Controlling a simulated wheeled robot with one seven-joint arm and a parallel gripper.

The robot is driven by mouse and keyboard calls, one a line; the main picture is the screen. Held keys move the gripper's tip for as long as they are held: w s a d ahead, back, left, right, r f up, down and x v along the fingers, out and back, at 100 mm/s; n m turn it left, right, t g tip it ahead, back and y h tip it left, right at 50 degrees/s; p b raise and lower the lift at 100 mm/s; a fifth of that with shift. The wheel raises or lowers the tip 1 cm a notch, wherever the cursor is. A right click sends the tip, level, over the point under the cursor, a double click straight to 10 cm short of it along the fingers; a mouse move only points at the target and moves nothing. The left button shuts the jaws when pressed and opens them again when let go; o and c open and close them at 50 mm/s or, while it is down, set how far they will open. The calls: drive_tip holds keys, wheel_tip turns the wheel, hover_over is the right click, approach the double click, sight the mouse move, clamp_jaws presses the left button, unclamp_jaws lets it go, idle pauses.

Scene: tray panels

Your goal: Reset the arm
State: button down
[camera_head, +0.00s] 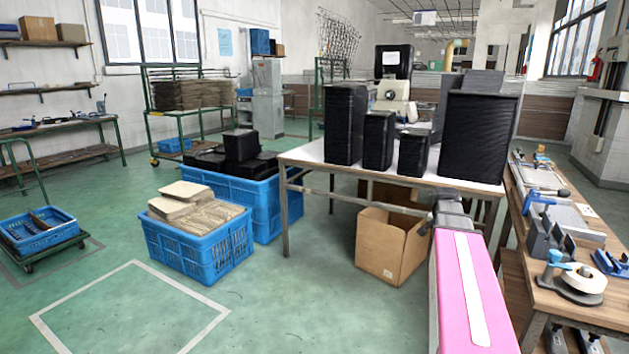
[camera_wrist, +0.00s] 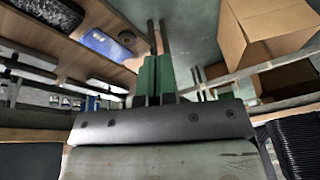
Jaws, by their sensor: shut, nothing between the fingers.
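My gripper (camera_wrist: 158,62) shows in the wrist view with its two green fingers close together, shut and empty. In the head view my pink arm reaches forward at the lower right, and its far end is beside the front edge of the table (camera_head: 310,160). The fingers cannot be made out clearly there. Stacks of black tray panels stand on the table: a tall one (camera_head: 346,123) at the left, two shorter ones in the middle (camera_head: 378,140) and a wide one (camera_head: 479,138) at the right. My gripper is apart from them.
A cardboard box (camera_head: 385,245) sits open on the floor below the table. Blue crates (camera_head: 205,255) stand at its left. A wooden workbench (camera_head: 570,310) with tools and a tape roll (camera_head: 585,278) is close at the right.

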drive_tip(key=s+a+f+n, duration=0.3)
drive_tip(key=s+a+f, duration=0.2)
drive_tip(key=a, duration=0.3)
drive_tip(key=s+a+f+n+g+y, duration=0.1)
drive_tip(key=s+a+f+n, duration=0.3)
drive_tip(key=a, duration=0.5)
drive_tip(key=s+a+f+n+g, duration=0.1)
drive_tip(key=s+a+f+n, duration=0.2)
drive_tip(key=s+a+f, duration=0.3)
drive_tip(key=a+f, duration=0.2)
drive_tip(key=a, duration=0.1)
drive_tip(key=shift+s+a+f+y, duration=0.15)
drive_tip(key=shift+s+f+y, duration=0.1)
drive_tip(key=shift+f+y, duration=0.15)
